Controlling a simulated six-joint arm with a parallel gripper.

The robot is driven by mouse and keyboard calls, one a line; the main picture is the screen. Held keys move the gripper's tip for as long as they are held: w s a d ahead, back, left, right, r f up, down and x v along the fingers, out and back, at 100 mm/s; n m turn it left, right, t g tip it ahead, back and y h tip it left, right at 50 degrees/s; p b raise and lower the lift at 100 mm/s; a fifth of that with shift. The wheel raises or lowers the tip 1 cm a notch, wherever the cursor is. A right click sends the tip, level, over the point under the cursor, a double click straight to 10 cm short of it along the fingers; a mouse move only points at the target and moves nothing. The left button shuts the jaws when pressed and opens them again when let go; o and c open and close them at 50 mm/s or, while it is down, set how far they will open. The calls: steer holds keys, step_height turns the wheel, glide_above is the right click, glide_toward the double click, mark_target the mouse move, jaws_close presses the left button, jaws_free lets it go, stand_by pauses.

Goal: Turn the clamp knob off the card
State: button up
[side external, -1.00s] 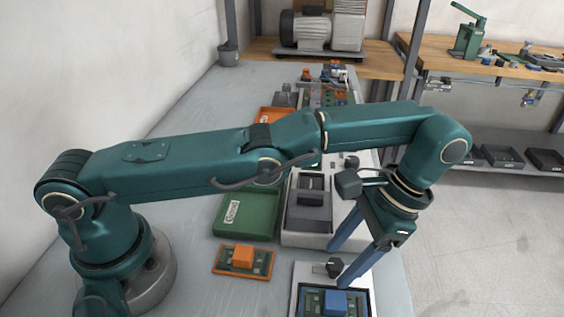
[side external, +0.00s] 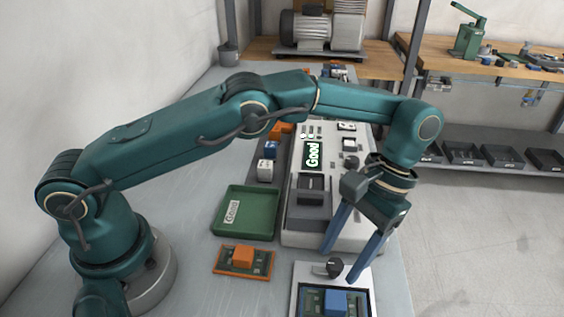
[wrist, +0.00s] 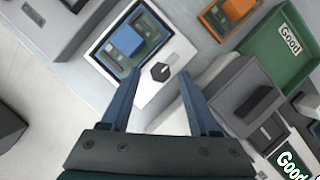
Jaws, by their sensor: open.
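The black clamp knob (side external: 334,268) sits on the white fixture plate beside the card (side external: 310,299). The card is a dark blue-green board bearing a blue block (side external: 336,302). In the wrist view the knob (wrist: 160,72) has a pale line on top and lies between my fingertips as seen from there, with the card (wrist: 108,52) up and left of it. My gripper (side external: 340,265) is open, its two blue fingers pointing down near the knob, one on each side in the picture. In the wrist view my gripper (wrist: 160,73) is empty. I cannot tell the exact height gap to the knob.
A green tray labelled Good (side external: 247,228) and a card with an orange block (side external: 244,261) lie left of the fixture. Behind the fixture stands a grey-white tester (side external: 300,235) with a lit Good display (side external: 313,154). The table's right edge is close to my gripper.

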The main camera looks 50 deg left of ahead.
steer(key=n+h, duration=0.1)
steer(key=n, duration=0.3)
steer(key=n+h, duration=0.1)
steer(key=n, duration=0.1)
steer(key=shift+s+a+n+t+h, duration=0.1)
steer(key=shift+a+n+t+h, duration=0.2)
steer(key=shift+a, duration=0.1)
steer(key=n, duration=0.2)
steer(key=n+t+h, duration=0.1)
steer(key=n, duration=0.3)
steer(key=shift+s+a+t+h, duration=0.25)
steer(key=shift+t+h, duration=0.05)
steer(key=shift+t, duration=0.1)
steer(key=s+a+r+m+t, duration=0.1)
steer(key=a+r+t, duration=0.45)
steer(key=r, duration=0.95)
steer(key=s+a+f+m+t+y, duration=0.2)
steer(key=s+a+f+m+y, duration=0.15)
steer(key=s+a+m, duration=0.6)
steer(key=w+d+r+m+t+h, duration=0.3)
steer(key=w+d+r, duration=0.2)
steer(key=w+r, duration=0.55)
steer(key=w+a+n+h, duration=0.1)
steer(key=w+a, duration=0.1)
steer(key=w, duration=1.3)
steer(key=shift+w+a, duration=0.15)
steer(key=shift+a, duration=0.05)
